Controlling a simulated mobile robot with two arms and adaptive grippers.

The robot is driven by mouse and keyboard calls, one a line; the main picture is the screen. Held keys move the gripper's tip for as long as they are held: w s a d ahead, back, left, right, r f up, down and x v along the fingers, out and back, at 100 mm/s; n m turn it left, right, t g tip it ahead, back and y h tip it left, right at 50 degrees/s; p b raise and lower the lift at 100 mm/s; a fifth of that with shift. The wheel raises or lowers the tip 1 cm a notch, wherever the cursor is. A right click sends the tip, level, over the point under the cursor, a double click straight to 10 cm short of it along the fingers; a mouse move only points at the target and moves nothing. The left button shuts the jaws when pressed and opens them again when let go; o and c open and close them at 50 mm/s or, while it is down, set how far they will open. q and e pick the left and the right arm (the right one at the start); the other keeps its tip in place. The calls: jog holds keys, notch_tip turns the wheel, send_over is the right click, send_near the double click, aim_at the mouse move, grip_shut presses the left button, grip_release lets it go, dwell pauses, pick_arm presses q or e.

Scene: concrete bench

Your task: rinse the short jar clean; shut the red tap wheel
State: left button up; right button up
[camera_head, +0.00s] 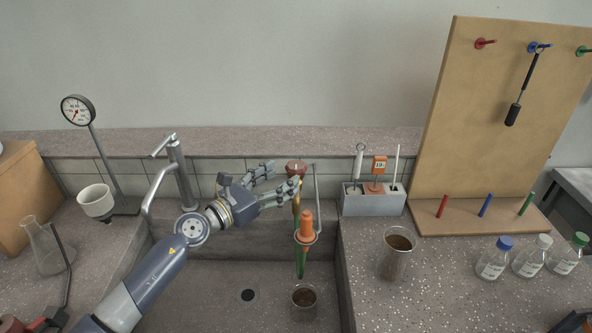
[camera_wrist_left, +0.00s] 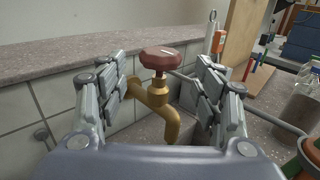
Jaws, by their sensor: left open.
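The red tap wheel (camera_head: 296,166) tops a brass tap behind the sink. In the left wrist view the wheel (camera_wrist_left: 160,58) shows between the two fingers, ahead of them. My left gripper (camera_head: 284,178) is open and empty, its fingers pointing at the tap with no clear contact. A short glass jar (camera_head: 304,298) with brown matter inside stands upright in the sink, below the tap area. The brass spout (camera_wrist_left: 168,122) bends downward in the wrist view; I cannot make out water running from it. My right gripper is not in view.
An orange-topped green item (camera_head: 306,228) hangs in a holder over the sink, close to my left gripper. A steel faucet (camera_head: 180,172) stands left. A taller brown-filled glass (camera_head: 397,257), capped bottles (camera_head: 493,260) and a pegboard (camera_head: 480,110) stand right.

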aim_at(289, 173)
pick_arm(q)
jog(key=x, duration=0.6)
jog(key=shift+w+d, duration=0.1)
jog(key=c, duration=1)
